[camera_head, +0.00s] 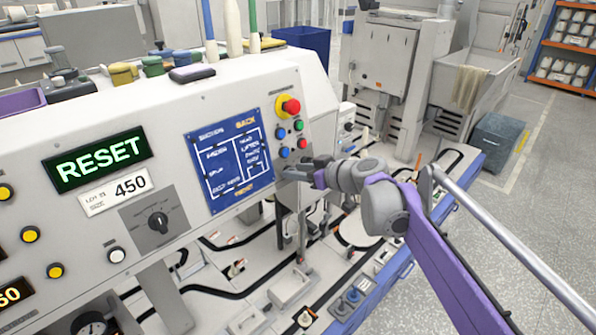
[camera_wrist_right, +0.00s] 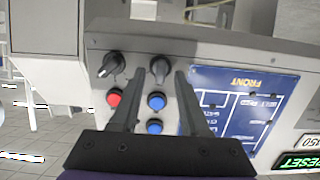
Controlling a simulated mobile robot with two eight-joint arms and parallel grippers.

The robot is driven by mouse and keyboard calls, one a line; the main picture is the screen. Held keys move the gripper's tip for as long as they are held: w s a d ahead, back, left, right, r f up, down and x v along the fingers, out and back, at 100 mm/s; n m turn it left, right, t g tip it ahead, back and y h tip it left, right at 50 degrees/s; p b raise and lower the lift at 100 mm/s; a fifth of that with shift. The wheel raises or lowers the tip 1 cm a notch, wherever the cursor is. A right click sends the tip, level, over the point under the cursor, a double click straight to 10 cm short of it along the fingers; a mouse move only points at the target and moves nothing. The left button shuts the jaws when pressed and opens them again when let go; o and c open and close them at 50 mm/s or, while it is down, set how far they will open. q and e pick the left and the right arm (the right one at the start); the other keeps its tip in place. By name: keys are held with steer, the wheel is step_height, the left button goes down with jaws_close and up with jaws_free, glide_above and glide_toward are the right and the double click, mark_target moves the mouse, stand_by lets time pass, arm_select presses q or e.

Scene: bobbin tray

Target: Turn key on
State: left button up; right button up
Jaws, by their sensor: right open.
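My right gripper (camera_head: 288,173) is at the lower right corner of the control panel, just below the red and blue buttons. In the right wrist view the right gripper (camera_wrist_right: 160,75) is open, with its two dark fingers apart. A second similar switch (camera_wrist_right: 109,65) sits to the left, outside the fingers. I cannot tell which of them is the key, or whether the fingers touch one. In the head view both are hidden behind the gripper. My left gripper is not in view.
Near the switches are a red button (camera_wrist_right: 115,97), blue buttons (camera_wrist_right: 157,102) and a red emergency stop (camera_head: 290,107). A blue diagram plate (camera_head: 228,160), a black rotary knob (camera_head: 158,222) and a RESET display (camera_head: 100,159) are farther left. Machine parts crowd the lower bed.

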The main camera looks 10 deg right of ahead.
jaws_close()
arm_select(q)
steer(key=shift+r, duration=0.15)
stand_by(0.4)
arm_select(e)
steer(key=m+p, duration=0.1)
steer(key=m, duration=0.1)
steer(key=m+y, duration=0.1)
steer(key=m, duration=0.2)
steer(key=m+p, duration=0.1)
steer(key=m, duration=0.1)
steer(key=shift+w+d+f+m+y+p, duration=0.1)
steer(key=shift+w+d+m+y+p, duration=0.1)
steer(key=shift+d+m+y+p, duration=0.15)
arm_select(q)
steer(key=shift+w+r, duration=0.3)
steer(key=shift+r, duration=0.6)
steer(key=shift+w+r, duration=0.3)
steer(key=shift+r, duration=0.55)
arm_select(e)
steer(key=shift+d+f+m, duration=0.1)
steer(key=shift+f+m, duration=0.05)
steer(key=shift+m, duration=1.5)
